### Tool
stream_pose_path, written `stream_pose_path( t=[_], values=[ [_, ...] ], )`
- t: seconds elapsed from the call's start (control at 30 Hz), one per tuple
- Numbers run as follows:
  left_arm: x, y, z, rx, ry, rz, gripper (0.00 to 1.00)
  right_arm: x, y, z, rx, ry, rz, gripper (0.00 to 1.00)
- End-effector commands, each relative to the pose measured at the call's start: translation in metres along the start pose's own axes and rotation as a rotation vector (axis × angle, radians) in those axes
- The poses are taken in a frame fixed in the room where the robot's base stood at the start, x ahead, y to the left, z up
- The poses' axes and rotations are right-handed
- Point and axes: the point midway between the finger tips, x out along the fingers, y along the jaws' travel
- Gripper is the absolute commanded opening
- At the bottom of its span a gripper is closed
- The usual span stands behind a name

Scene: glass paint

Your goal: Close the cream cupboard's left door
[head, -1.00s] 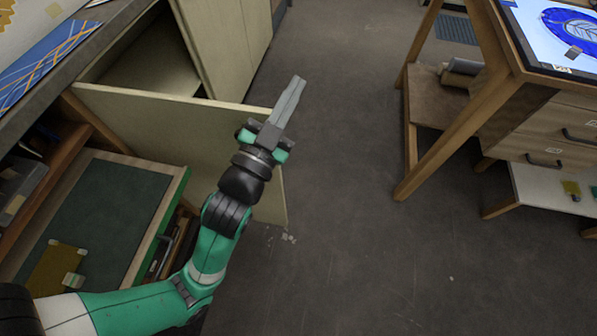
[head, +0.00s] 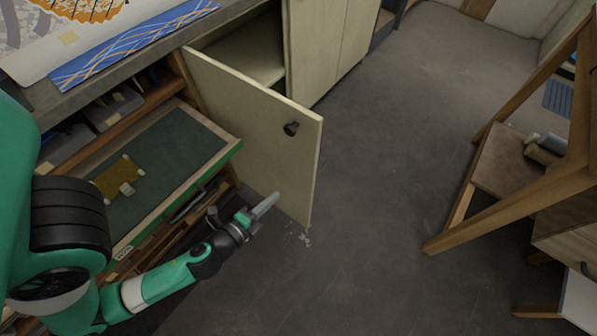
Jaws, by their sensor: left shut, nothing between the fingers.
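The cream cupboard (head: 330,45) stands at the top middle of the head view, under the worktop. Its left door (head: 262,120) stands wide open, swung out over the floor, with a dark round knob (head: 291,128) near its free edge. The shelf inside (head: 245,58) shows behind the door. My left gripper (head: 268,203) is shut and empty. It is low in front of the door's lower part, on the drawer side; I cannot tell whether it touches the door. My right gripper is not in view.
A pulled-out drawer with a green panel (head: 165,165) lies left of the door, with a yellow item (head: 120,180) on it. Grey worktop (head: 150,60) runs above. The grey floor (head: 380,170) between is clear.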

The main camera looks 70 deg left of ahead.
Motion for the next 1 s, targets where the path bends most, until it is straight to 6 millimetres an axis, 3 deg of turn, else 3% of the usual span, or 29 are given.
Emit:
stream_pose_path(
  t=[0.2, 0.53, 0.7, 1.0],
  values=[
    [0.042, -0.007, 0.003, -0.006, -0.007, -0.007, 0.00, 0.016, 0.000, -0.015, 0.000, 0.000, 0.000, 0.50],
    [0.107, -0.013, 0.002, -0.005, -0.002, -0.007, 0.00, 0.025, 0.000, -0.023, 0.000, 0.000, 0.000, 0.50],
    [0.122, -0.015, 0.001, -0.004, -0.001, -0.005, 0.00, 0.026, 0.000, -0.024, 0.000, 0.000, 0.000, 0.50],
    [0.124, -0.014, 0.001, -0.004, -0.001, -0.004, 0.00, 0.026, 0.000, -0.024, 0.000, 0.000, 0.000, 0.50]
  ],
)
